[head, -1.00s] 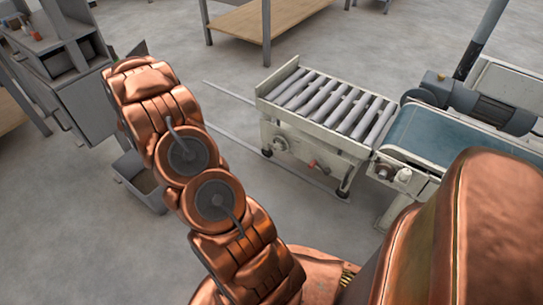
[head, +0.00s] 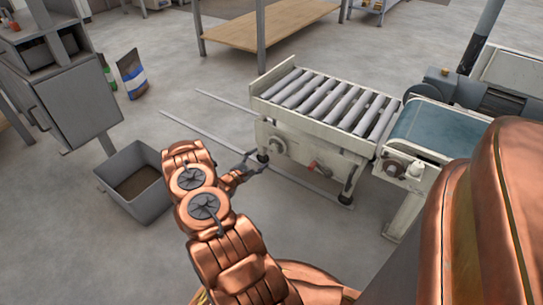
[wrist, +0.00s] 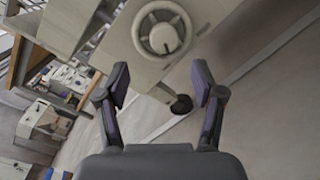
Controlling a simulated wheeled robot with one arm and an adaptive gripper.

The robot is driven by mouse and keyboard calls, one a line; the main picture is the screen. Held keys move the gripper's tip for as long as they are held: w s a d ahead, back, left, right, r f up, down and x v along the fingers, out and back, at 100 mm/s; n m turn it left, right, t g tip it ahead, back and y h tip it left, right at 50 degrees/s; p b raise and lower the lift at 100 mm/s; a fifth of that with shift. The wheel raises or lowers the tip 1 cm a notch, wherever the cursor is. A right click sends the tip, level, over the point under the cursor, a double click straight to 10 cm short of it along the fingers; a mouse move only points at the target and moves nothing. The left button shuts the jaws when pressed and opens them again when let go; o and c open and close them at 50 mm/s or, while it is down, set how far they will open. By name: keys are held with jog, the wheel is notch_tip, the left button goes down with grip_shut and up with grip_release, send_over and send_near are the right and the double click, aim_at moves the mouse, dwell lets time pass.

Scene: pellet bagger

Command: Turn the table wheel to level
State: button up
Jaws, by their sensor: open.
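The roller table (head: 262,103) is a pale frame with grey rollers, left of the conveyor. Its table wheel (head: 278,145) is a small round handwheel on the side facing me, partly hard to make out behind my gripper (head: 257,163). In the wrist view the wheel (wrist: 162,32) is a pale ring with a round hub, at the top centre on the table's side panel. My gripper (wrist: 160,78) is open and empty, one finger on each side. The wheel lies ahead of the fingertips and appears apart from them.
A red knob (head: 314,164) sits on the table's side, right of the wheel. The conveyor (head: 432,130) with a blue belt stands at the right. A grey bin (head: 150,201) and a grey cabinet (head: 78,105) are at the left. Thin rails (head: 205,145) run along the floor.

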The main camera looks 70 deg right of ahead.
aim_at(273, 149)
jog(key=shift+s+b+x, duration=0.2)
jog(key=shift+b+x, duration=1.3)
jog(key=shift+x, duration=2.45)
jog(key=shift+c, duration=0.4)
jog(key=c, duration=1.1)
jog(key=shift+a+r+m+p, duration=0.1)
jog(key=shift+m+p, duration=0.2)
jog(key=shift+p, duration=0.35)
